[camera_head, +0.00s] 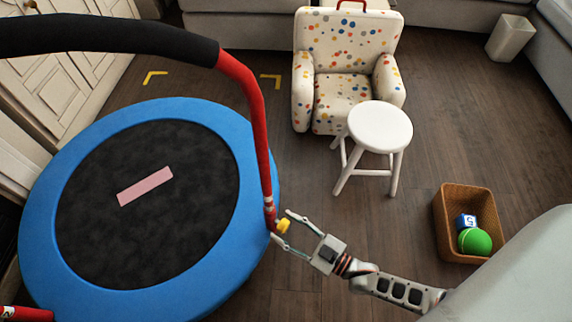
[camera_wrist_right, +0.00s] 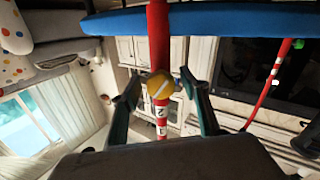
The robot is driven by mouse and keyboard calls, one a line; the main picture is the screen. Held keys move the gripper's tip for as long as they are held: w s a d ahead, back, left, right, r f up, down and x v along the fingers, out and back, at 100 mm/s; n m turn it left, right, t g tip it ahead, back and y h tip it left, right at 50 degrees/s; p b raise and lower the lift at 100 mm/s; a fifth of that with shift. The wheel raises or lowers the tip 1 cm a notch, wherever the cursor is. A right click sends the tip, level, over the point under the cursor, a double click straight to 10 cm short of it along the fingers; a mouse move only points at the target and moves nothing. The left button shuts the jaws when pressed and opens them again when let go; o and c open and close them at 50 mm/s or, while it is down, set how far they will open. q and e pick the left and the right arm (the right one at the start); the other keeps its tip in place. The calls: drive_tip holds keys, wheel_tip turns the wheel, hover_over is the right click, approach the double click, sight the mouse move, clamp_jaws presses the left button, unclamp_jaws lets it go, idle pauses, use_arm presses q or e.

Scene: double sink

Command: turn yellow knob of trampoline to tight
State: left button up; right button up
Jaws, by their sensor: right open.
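The trampoline (camera_head: 250,180) has a blue padded rim and a black mat. Its red handle post (camera_head: 258,130) rises at the rim's right side and bends into a black padded bar. The yellow knob (camera_head: 284,226) sits low on this post. My right gripper (camera_head: 281,224) is open, with its fingers on either side of the knob. In the right wrist view the knob (camera_wrist_right: 160,84) shows between the two open fingers, with a pale line across its face. White bands with dark marks (camera_wrist_right: 161,118) are on the red post beside it. Finger contact with the knob is unclear. My left gripper is not in view.
A pink strip (camera_head: 145,186) lies on the mat. A white stool (camera_head: 380,130) and a dotted armchair (camera_head: 345,75) stand behind. A wicker basket (camera_head: 452,205) with a green ball (camera_head: 474,241) is at right.

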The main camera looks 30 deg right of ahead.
drive_tip(key=shift+c, duration=0.5)
drive_tip(key=c, duration=1)
drive_tip(key=shift+m, duration=0.4)
drive_tip(key=m, duration=0.4)
drive_tip(key=shift+a+m, duration=0.1)
drive_tip(key=shift+m, duration=0.2)
drive_tip(key=m, duration=0.3)
drive_tip(key=shift+b, duration=0.3)
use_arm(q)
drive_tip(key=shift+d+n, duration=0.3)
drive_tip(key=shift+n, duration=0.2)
use_arm(e)
drive_tip(key=shift+m, duration=1.3)
drive_tip(key=shift+s+a, duration=0.1)
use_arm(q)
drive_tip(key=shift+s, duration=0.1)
